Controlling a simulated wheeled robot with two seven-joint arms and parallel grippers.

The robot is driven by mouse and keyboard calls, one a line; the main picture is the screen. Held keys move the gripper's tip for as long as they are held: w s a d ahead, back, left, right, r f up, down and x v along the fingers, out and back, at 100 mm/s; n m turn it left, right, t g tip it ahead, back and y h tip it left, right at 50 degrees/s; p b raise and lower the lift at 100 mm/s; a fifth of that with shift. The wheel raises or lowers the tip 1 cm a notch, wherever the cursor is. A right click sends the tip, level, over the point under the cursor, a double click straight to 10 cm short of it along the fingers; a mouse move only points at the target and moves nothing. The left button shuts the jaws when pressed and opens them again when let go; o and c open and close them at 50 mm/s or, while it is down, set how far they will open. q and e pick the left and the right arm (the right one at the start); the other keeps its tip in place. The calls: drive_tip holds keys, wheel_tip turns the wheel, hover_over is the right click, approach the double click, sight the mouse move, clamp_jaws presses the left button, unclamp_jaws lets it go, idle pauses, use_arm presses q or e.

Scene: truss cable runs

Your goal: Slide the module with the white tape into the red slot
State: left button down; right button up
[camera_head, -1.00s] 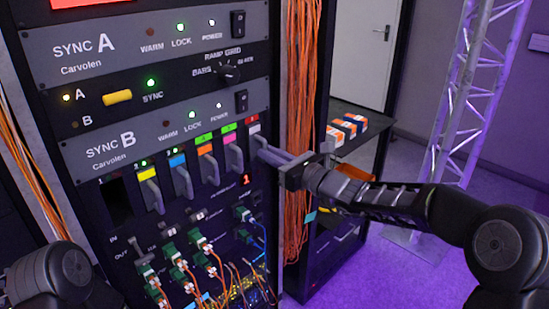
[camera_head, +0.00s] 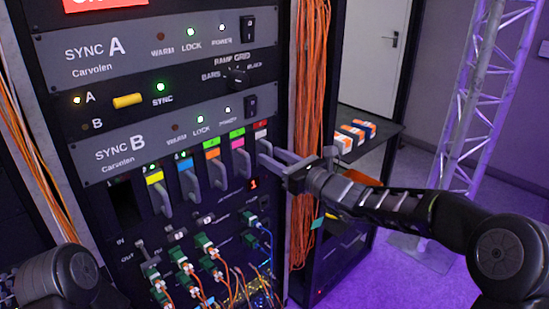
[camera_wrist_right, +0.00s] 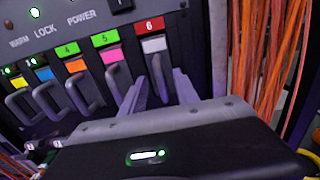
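The module with the white tape (camera_head: 261,133) sits in the rack's bottom row, at the right end, under the red label (camera_head: 260,124) marked 6. In the right wrist view its white tape (camera_wrist_right: 154,45) and grey handle (camera_wrist_right: 161,78) show below that label. I cannot tell whether it is fully flush. My right gripper (camera_head: 267,155) is at this module; its fingers (camera_wrist_right: 160,85) are apart, one on each side of the handle, with no clear contact. My left arm shows at the bottom left, but its gripper is out of frame.
Modules with yellow (camera_head: 154,177), blue (camera_head: 185,163), orange (camera_head: 212,154) and pink (camera_head: 237,143) tape stand to the left. The leftmost bay (camera_head: 124,204) is dark and empty. Orange cables (camera_head: 308,110) hang just right of the rack. Cable plugs (camera_head: 206,243) stick out below.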

drive_tip(key=shift+s+d, duration=0.1)
drive_tip(key=b+v, duration=0.1)
drive_tip(key=v, duration=0.6)
drive_tip(key=shift+s+d, duration=0.15)
drive_tip(key=shift+s, duration=0.1)
